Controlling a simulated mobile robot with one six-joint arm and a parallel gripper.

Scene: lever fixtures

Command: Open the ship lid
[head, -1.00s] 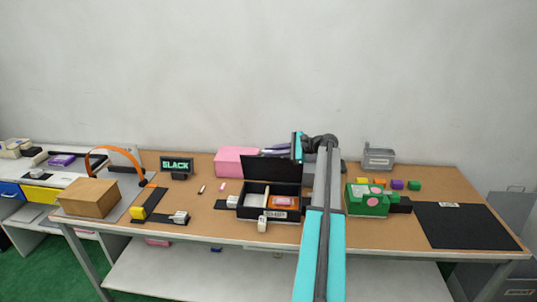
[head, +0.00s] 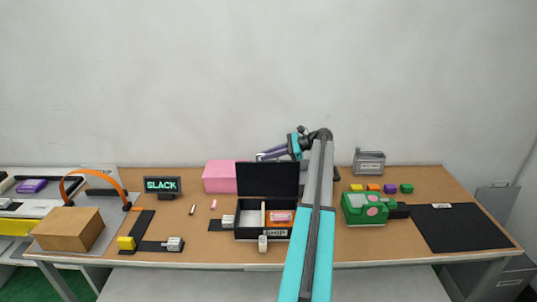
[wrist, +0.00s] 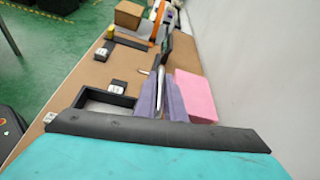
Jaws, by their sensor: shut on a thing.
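The black ship box (head: 246,232), labelled SHIP, stands open at the middle of the table's front. Its black lid (head: 267,180) stands up steeply along the box's back edge. Inside are a white-floored compartment and one with orange and pink items. My gripper (head: 270,154), with purple fingers, is at the lid's top edge, behind it. In the wrist view the fingers (wrist: 163,98) are close together around a thin edge, which looks like the lid; the contact is partly hidden. The box's open tray (wrist: 104,104) shows just left of the fingers there.
A pink block (head: 220,177) stands behind and left of the lid, close to my gripper. A green box (head: 362,208) and a black mat (head: 458,228) lie to the right. The SLACK sign (head: 162,186) and a brown box (head: 68,230) are to the left.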

